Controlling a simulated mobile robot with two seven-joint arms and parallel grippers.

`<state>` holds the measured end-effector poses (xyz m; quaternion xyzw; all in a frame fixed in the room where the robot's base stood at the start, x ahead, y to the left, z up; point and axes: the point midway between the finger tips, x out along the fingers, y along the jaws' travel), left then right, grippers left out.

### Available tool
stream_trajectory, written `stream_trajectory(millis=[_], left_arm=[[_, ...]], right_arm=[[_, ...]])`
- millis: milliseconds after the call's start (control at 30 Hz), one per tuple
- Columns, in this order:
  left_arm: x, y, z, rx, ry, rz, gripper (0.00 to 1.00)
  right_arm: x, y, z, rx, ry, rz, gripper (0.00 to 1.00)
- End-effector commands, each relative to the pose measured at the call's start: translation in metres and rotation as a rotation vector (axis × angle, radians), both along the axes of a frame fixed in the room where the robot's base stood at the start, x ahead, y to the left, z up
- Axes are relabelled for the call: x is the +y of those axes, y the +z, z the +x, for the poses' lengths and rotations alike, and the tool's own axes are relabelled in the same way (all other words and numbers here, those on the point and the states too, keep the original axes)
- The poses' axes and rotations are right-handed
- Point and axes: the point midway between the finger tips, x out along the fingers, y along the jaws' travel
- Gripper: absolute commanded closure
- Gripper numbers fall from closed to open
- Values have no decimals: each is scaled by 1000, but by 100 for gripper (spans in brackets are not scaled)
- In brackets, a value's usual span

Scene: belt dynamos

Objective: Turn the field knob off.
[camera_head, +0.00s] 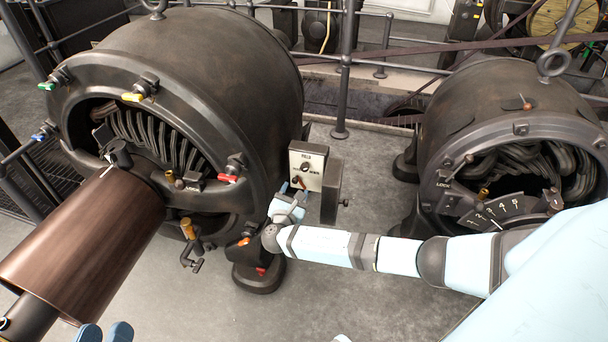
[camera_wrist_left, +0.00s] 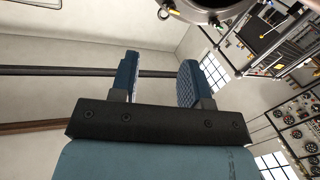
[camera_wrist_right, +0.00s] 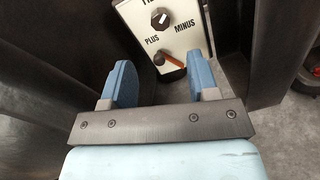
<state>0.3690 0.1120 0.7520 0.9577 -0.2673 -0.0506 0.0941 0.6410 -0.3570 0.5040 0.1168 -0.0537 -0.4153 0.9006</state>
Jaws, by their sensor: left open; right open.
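The field knob (camera_wrist_right: 160,20) is a round black knob with a white pointer on a pale panel (camera_wrist_right: 188,38) lettered PLUS and MINUS. The pointer tilts up and to the right in the right wrist view. Below it is a dark round piece with an orange-brown handle (camera_wrist_right: 173,61). The panel (camera_head: 293,162) and the knob (camera_head: 306,167) also show in the head view. My right gripper (camera_wrist_right: 163,80) is open and empty, just short of the panel's lower part; it also shows in the head view (camera_head: 291,193). My left gripper (camera_head: 104,332) is open and empty at the bottom left.
A large dark dynamo (camera_head: 215,65) stands left of the panel, with a copper-brown cylinder (camera_head: 85,235) in front. A second dynamo (camera_head: 500,95) stands at right. A dark box (camera_head: 331,190) stands right beside the panel. Bare floor (camera_head: 335,285) lies below my right arm.

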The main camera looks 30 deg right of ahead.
Motion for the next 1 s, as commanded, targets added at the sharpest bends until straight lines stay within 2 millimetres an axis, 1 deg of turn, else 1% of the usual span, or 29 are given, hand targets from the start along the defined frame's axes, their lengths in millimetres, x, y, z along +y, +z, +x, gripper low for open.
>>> stream_trajectory(millis=[33, 167, 300, 400, 600, 867, 900, 967, 1000], left_arm=[[0, -11, 0, 14, -6, 10, 57], [-1, -26, 0, 52, -22, 36, 57], [2, -25, 6, -2, -21, 71, 57], [4, -24, 9, -39, -17, 94, 57], [6, -21, 12, -78, -14, 114, 57], [6, -19, 12, -84, -15, 116, 57], [6, -19, 12, -84, -14, 115, 57], [6, -19, 12, -84, -14, 115, 57], [6, -19, 12, -84, -14, 115, 57]], right_arm=[[-10, -3, 8, -3, -2, -3, 46], [-32, -4, 27, -2, -2, -3, 46], [-52, -3, 44, -1, -2, -3, 46], [-62, -3, 53, -1, -2, -3, 46], [-73, -1, 61, 1, -1, -2, 46], [-74, 0, 62, 2, 0, -1, 46], [-74, 0, 62, 2, 0, -1, 48], [-74, 0, 62, 2, 0, -1, 62], [-74, 0, 62, 2, 0, -1, 71]])
